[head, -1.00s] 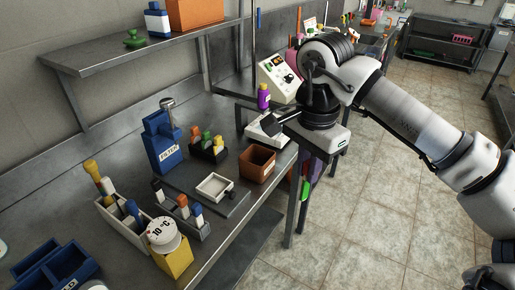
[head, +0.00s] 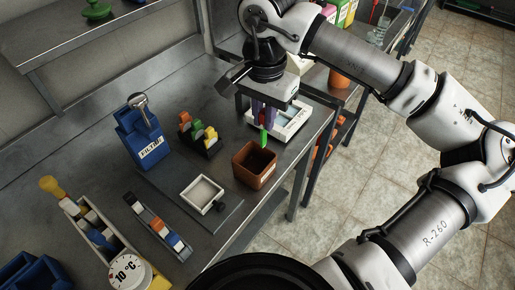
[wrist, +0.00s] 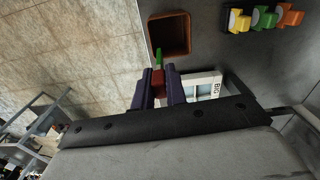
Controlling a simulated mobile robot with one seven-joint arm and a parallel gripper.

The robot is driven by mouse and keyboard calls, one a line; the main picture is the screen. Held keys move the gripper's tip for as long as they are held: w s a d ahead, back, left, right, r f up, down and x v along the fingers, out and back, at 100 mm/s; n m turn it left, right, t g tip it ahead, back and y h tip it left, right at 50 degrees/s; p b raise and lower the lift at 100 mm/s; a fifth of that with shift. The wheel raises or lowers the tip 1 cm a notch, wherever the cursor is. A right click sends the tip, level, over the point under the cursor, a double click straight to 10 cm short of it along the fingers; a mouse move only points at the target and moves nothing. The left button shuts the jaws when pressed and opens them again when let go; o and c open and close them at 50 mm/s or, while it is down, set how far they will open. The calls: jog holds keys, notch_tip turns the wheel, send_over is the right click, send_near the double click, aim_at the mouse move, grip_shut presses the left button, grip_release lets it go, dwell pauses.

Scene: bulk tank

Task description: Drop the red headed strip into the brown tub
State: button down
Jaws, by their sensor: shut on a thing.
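The red headed strip shows in the wrist view, with its red head (wrist: 158,78) between the two dark purple fingers of my gripper (wrist: 160,90). Its green end (wrist: 158,55) sticks out past the fingertips. In the head view my gripper (head: 264,118) points down, shut on the strip, with the green end (head: 264,138) hanging below. The brown tub (head: 244,173) stands on the bench just below and slightly left of the strip. In the wrist view the tub (wrist: 170,34) lies just beyond the green end, and its inside looks empty.
A white device (head: 291,122) sits behind the gripper. A white square tray (head: 202,195) is left of the tub, and a rack with coloured blocks (head: 200,138) stands farther back. A blue filter box (head: 139,137) is at the left. The bench edge lies close right of the tub.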

aim_at(262, 134)
jog(key=shift+w+a, duration=0.15)
jog(key=shift+w, duration=0.15)
jog(key=shift+f+b, duration=1.1)
jog(key=shift+f, duration=1.9)
jog(key=c, duration=1.3)
grip_release()
jog(key=shift+c, duration=0.2)
jog(key=shift+r, duration=0.1)
notch_tip(262, 134, up, 14)
jog(key=shift+f+b, duration=0.15)
jog(key=shift+b, duration=1.05)
